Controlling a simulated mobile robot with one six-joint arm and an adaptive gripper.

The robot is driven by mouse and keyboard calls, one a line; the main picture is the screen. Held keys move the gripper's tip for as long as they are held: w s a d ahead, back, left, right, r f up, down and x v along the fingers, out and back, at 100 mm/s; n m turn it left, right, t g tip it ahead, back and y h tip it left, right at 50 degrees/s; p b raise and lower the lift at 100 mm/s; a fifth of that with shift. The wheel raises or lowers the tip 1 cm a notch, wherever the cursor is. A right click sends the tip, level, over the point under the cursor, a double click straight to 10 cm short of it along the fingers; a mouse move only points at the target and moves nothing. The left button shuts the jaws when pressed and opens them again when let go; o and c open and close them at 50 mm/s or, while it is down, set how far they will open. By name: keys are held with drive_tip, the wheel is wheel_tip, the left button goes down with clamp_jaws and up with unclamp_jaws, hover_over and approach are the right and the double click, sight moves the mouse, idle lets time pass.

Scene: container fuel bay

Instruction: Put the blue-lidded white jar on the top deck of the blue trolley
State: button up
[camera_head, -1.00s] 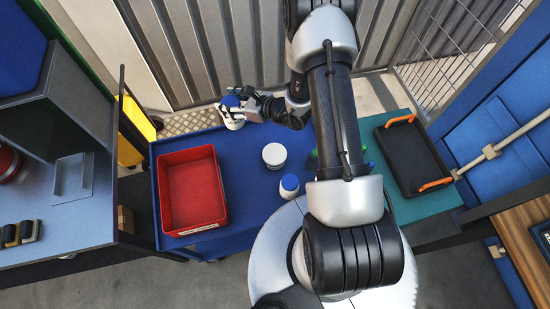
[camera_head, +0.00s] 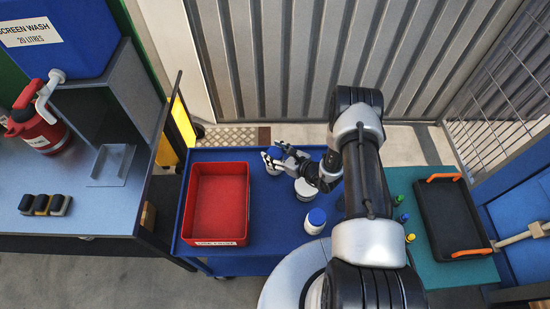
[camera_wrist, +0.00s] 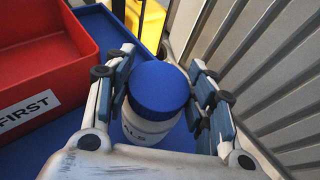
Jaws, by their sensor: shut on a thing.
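A white jar with a blue lid (camera_wrist: 158,88) is between the two finger pads of my gripper (camera_wrist: 163,72) in the wrist view, with part of its label showing. My gripper (camera_head: 272,158) is shut on it. In the head view the held jar (camera_head: 273,152) is over the back of the blue trolley's top deck (camera_head: 270,215), just right of the red bin. I cannot tell whether its base touches the deck. A second blue-lidded white jar (camera_head: 315,221) stands nearer the front of the deck.
The red bin (camera_head: 192,205) fills the deck's left part. A white-lidded tub (camera_head: 306,190) stands close to my gripper. To the right, small bottles (camera_head: 403,218) and a black tray with orange handles (camera_head: 450,215) are on a teal surface. A corrugated wall (camera_head: 290,60) is behind.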

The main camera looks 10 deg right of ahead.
sight(269, 169)
drive_tip(key=shift+f, duration=1.5)
drive_tip(key=shift+f+b, duration=0.1)
drive_tip(key=shift+b, duration=0.2)
drive_tip(key=o, duration=1.6)
